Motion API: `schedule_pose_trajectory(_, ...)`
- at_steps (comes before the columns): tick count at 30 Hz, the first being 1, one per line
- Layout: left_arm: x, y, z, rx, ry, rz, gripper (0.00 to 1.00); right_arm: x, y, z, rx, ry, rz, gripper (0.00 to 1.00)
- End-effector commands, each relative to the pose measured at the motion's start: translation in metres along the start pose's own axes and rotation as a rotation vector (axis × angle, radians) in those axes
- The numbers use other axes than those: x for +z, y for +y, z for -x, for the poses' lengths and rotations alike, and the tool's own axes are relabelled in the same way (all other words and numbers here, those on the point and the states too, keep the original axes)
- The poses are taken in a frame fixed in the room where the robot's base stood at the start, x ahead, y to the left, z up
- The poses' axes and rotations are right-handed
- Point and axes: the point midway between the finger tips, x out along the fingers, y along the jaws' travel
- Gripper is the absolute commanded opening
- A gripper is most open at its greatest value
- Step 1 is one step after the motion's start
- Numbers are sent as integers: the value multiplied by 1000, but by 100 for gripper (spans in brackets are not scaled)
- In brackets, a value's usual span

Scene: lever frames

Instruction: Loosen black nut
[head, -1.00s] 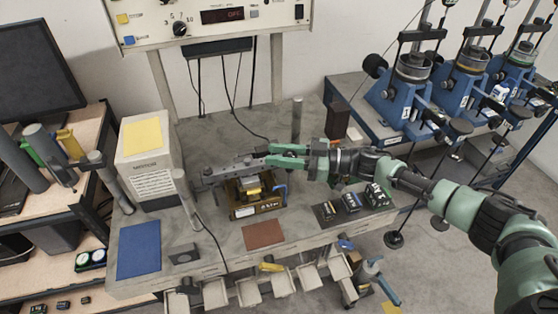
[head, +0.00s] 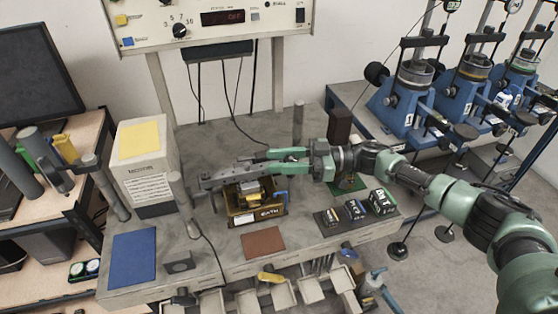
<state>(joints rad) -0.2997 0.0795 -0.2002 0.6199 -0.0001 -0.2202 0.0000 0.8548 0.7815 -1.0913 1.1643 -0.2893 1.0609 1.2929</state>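A brass-coloured box (head: 258,212) with white lettering sits on the grey bench, with a grey metal bar (head: 215,181) across its top and a blue part at its right side. My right gripper (head: 262,161) reaches in from the right, its green fingers pointing left, just above or behind the bar's right end. Its dark tips blend with the dark metal there, so I cannot tell whether they touch or hold anything. I cannot make out the black nut clearly at this size. My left gripper is not in view.
A white motor box (head: 148,185) stands on the bench's left. Small black boxes lie on a dark tray (head: 330,228) at the right. A blue mat (head: 133,258) and brown mat (head: 263,243) lie in front. Blue lever frames (head: 405,100) stand back right.

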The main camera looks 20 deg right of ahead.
Motion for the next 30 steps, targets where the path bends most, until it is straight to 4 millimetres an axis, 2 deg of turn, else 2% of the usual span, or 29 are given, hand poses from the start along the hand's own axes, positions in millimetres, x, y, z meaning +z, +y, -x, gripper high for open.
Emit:
schedule_pose_trajectory(12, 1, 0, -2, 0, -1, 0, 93, 1, 0, 4, 1, 0, 1, 52)
schedule_pose_trajectory(14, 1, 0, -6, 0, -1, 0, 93, 2, 0, 10, 1, -1, 1, 52)
schedule_pose_trajectory(24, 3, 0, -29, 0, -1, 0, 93, 3, 1, 64, 2, 0, 1, 52)
schedule_pose_trajectory(30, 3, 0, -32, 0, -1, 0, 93, 1, 0, 78, 0, 1, 1, 52)
